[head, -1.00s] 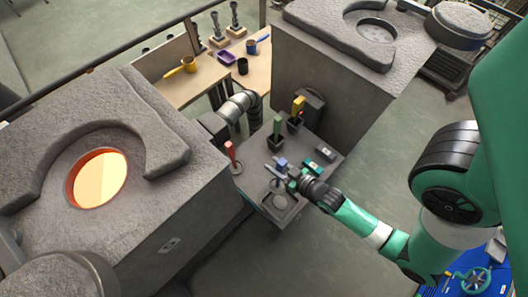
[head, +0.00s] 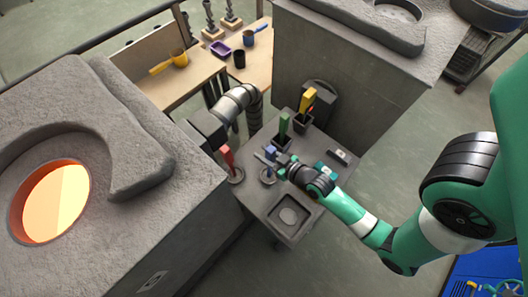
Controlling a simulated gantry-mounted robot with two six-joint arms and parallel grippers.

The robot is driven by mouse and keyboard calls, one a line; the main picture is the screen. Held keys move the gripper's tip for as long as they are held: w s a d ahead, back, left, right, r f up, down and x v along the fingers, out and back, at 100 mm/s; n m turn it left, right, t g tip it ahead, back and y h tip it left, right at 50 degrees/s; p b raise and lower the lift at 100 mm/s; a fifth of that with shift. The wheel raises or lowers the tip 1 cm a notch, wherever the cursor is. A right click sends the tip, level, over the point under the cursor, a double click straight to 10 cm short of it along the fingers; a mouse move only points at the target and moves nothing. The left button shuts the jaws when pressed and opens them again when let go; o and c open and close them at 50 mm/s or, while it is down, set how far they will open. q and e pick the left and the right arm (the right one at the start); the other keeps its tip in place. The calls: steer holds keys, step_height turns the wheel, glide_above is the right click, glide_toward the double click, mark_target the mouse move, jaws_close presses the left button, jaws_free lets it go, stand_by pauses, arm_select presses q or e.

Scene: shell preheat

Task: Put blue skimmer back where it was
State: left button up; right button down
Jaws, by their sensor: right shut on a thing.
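The blue skimmer (head: 270,152) shows as a small blue handle over the grey cart. My right gripper (head: 276,162) is shut on it, reaching in from the right. The gripper's jaws partly hide it. A round grey holder with a bluish centre (head: 267,177) stands on the cart just below the handle in the picture. I cannot tell whether the skimmer's lower end touches or sits in the holder. My left gripper is not in view.
The grey cart (head: 257,199) carries a red-handled tool (head: 227,157) in a round holder, a green tool (head: 283,125) and a yellow tool (head: 307,99) in dark boxes, a teal block (head: 323,168) and a square tray (head: 274,221). A glowing furnace opening (head: 55,201) is at left.

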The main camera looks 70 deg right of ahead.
steer(key=shift+s+a+f, duration=0.1)
steer(key=shift+f, duration=0.6)
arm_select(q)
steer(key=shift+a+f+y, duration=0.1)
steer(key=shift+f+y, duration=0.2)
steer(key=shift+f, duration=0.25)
arm_select(e)
steer(key=c, duration=0.6)
jaws_free()
steer(key=shift+o, duration=0.2)
